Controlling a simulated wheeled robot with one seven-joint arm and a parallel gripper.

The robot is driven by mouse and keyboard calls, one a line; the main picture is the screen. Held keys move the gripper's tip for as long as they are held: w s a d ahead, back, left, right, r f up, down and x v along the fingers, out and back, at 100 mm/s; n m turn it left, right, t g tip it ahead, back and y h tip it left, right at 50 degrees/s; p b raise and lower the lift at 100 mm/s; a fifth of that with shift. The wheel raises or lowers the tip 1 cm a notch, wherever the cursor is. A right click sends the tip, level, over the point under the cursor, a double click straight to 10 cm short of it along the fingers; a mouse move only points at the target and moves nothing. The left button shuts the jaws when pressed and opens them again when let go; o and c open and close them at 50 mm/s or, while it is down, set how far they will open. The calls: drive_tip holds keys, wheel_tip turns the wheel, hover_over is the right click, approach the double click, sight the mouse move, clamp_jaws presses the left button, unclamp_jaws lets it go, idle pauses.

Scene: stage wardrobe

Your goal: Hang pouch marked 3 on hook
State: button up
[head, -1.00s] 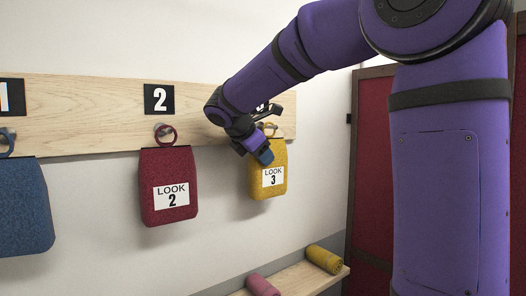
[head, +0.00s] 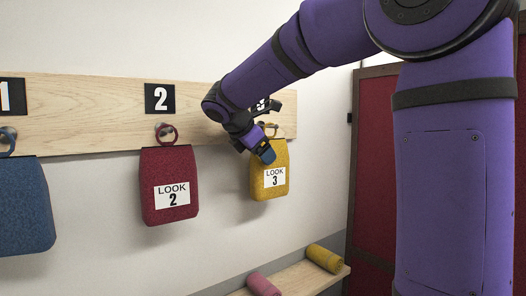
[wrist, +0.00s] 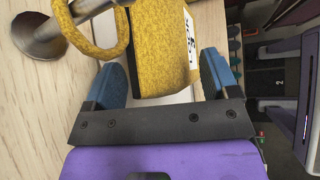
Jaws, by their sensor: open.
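The yellow pouch marked LOOK 3 (head: 272,180) hangs upright below the wooden rail, under the third number sign. In the wrist view, its yellow loop (wrist: 122,38) is around the metal hook (wrist: 40,36), and the pouch body (wrist: 160,45) hangs free of my fingers. My gripper (head: 262,146) is at the top of the pouch in the head view. In the wrist view its blue fingers stand open on either side of the pouch, with gaps visible. The hook for this pouch is mostly hidden by my gripper in the head view.
A red pouch marked LOOK 2 (head: 169,184) and a blue pouch (head: 22,205) hang from the wooden rail (head: 95,120) to the left. A low bench (head: 300,275) below holds a pink roll (head: 262,285) and a yellow roll (head: 324,258). Dark red panels stand at right.

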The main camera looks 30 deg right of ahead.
drive_tip(key=v, duration=1)
drive_tip(key=s+a+f+m+t+y, duration=0.1)
drive_tip(key=s+f+m+y, duration=0.3)
drive_tip(key=s+f+m, duration=0.4)
drive_tip(key=s+a+f+m+t+y, duration=0.1)
drive_tip(key=s+f+m+y, duration=0.4)
drive_tip(key=s, duration=1.2)
wheel_tip(320, 180, down, 5)
drive_tip(key=m, duration=0.3)
drive_tip(key=shift+s+a+f+m, duration=0.15)
drive_tip(key=shift+s+a+m, duration=0.05)
drive_tip(key=shift+a+m, duration=0.2)
drive_tip(key=shift+s, duration=0.35)
drive_tip(key=shift+c, duration=0.5)
